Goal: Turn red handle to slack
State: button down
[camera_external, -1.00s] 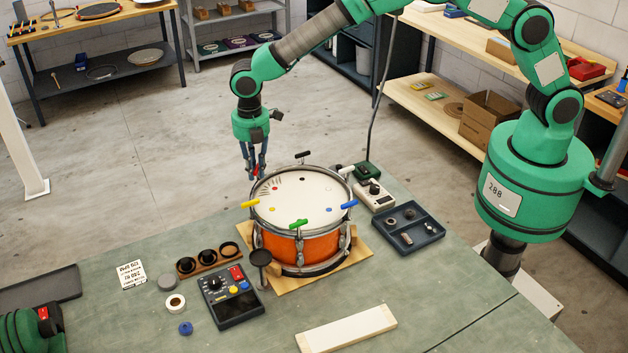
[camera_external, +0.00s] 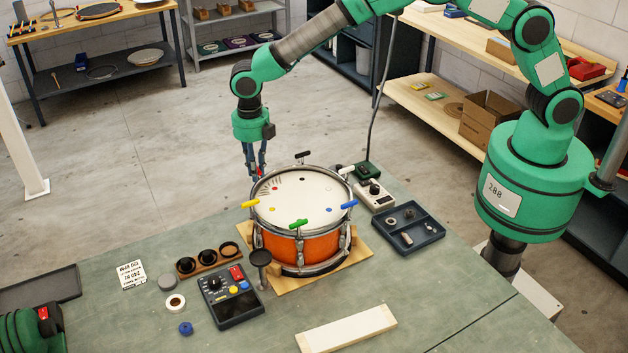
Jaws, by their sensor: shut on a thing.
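The orange drum (camera_external: 292,246) stands on a wooden board, its white head (camera_external: 300,203) facing up. Coloured T-handles stand around its rim: yellow (camera_external: 250,204), green (camera_external: 298,224), blue (camera_external: 349,204), white (camera_external: 346,170) and black (camera_external: 302,155). The red handle (camera_external: 258,174) is at the back left rim, mostly hidden by my fingers. My gripper (camera_external: 257,172) points down there and is shut on the red handle. A red dot marks the head near it. How far the handle is turned cannot be told.
A meter box (camera_external: 373,195) and a grey parts tray (camera_external: 407,231) stand right of the drum.

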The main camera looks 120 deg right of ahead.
jog(key=shift+w+r, duration=0.1)
jog(key=shift+r, duration=0.05)
jog(key=c, duration=1.7)
grip_release()
jog(key=shift+o, duration=0.2)
notch_tip(320, 180, up, 12)
